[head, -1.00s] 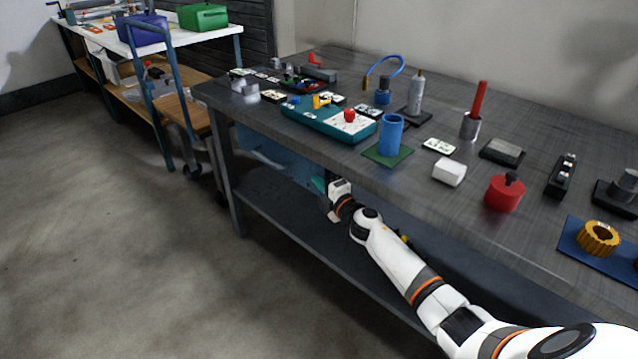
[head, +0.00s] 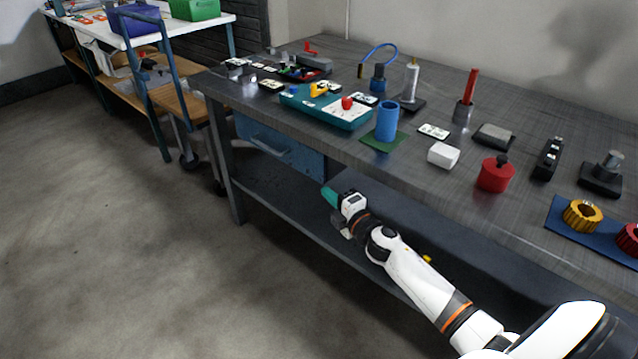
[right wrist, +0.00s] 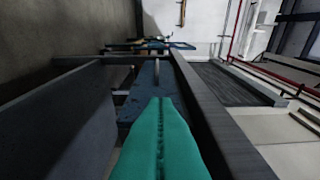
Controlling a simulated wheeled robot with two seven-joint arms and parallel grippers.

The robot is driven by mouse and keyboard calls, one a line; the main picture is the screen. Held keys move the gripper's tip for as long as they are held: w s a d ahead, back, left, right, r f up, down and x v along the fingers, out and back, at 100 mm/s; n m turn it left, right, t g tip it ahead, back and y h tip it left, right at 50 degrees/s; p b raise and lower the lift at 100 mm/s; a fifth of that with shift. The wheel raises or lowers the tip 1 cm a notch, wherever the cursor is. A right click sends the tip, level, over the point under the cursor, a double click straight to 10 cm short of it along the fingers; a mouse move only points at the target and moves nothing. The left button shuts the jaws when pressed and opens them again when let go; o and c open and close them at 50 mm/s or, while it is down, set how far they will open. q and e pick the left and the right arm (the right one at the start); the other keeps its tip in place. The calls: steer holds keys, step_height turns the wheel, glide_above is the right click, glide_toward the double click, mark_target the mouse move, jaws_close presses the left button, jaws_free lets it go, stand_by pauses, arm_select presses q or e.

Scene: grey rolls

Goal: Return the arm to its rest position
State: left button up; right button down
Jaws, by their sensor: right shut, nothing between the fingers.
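My right gripper (head: 331,196) has teal fingers and is on the white arm that comes in from the lower right of the head view. It is in front of the workbench (head: 330,150), below the level of its top and above the lower shelf (head: 285,205). The teal fingers also show in the right wrist view (right wrist: 160,120), pressed together with nothing between them. They point along the bench toward the blue drawer unit (right wrist: 145,78). My left gripper is not in view.
The blue drawer unit with a handle (head: 280,148) hangs under the bench top. The floor (head: 110,260) to the left is clear.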

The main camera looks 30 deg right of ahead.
steer(key=shift+s, duration=0.25)
